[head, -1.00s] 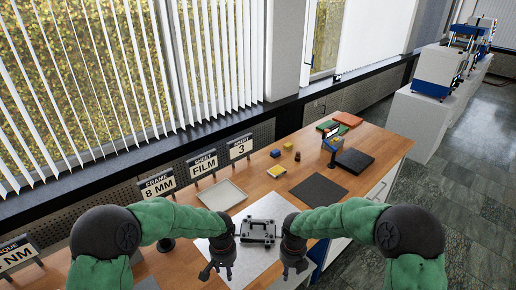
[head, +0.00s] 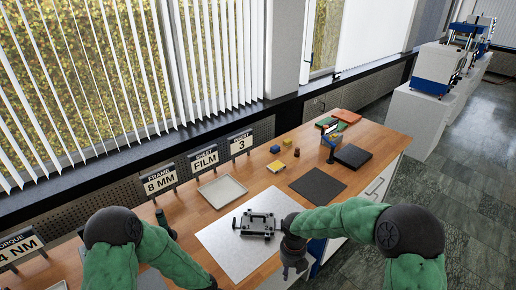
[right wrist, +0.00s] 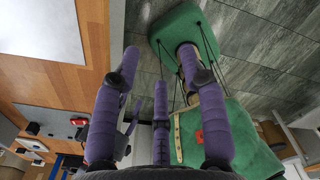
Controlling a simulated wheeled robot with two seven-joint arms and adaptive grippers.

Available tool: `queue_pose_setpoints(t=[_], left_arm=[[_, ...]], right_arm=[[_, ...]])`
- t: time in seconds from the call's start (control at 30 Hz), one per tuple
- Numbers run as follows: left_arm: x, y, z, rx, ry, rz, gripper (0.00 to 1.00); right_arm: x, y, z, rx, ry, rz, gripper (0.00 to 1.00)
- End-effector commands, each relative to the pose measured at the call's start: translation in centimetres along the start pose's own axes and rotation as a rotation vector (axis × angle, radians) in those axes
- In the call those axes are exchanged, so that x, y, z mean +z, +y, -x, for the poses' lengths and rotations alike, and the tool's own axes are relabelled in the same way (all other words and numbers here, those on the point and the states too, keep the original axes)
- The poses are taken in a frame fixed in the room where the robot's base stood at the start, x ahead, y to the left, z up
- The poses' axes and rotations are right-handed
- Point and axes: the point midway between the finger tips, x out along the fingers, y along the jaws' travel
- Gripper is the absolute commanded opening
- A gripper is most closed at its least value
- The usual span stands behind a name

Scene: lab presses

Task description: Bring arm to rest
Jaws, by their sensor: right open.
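My right gripper (head: 293,268) hangs at the front edge of the wooden bench, just right of a pale metal plate (head: 225,246). In the right wrist view its purple fingers (right wrist: 158,75) are spread with nothing between them. A black fixture with handles (head: 257,224) rests on the plate, to the left of and beyond the right gripper, apart from it. My left arm (head: 165,255) reaches down to the bottom edge of the head view; its gripper is out of the frame.
A pale tray (head: 222,191), a dark mat (head: 318,187), small blue and yellow blocks and a black slab (head: 353,157) lie on the bench (head: 270,190). Signs stand along its back edge. White machines (head: 441,68) stand on pedestals at the right. Grey floor is open there.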

Motion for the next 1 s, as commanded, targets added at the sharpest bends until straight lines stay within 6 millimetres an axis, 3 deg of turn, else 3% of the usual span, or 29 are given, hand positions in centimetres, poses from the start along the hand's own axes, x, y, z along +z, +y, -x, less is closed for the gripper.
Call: queue_pose_setpoints(t=[0.1,0.4,0.77,1.0], left_arm=[[3.5,-1.1,-2.2,0.035,0.011,0.061,0.43],[9.7,-3.7,-4.4,0.024,0.063,0.167,0.43],[9.2,-3.5,-4.3,0.025,0.070,0.159,0.43],[9.2,-3.5,-4.3,0.025,0.070,0.159,0.43]], right_arm=[[0.0,0.0,0.0,0.000,0.000,0.000,0.43],[0.0,0.0,0.0,0.000,0.000,0.000,0.43],[-4.2,1.1,-5.7,0.116,0.096,-0.591,0.43],[-8.3,1.8,-10.0,0.174,0.219,-1.208,0.43]])
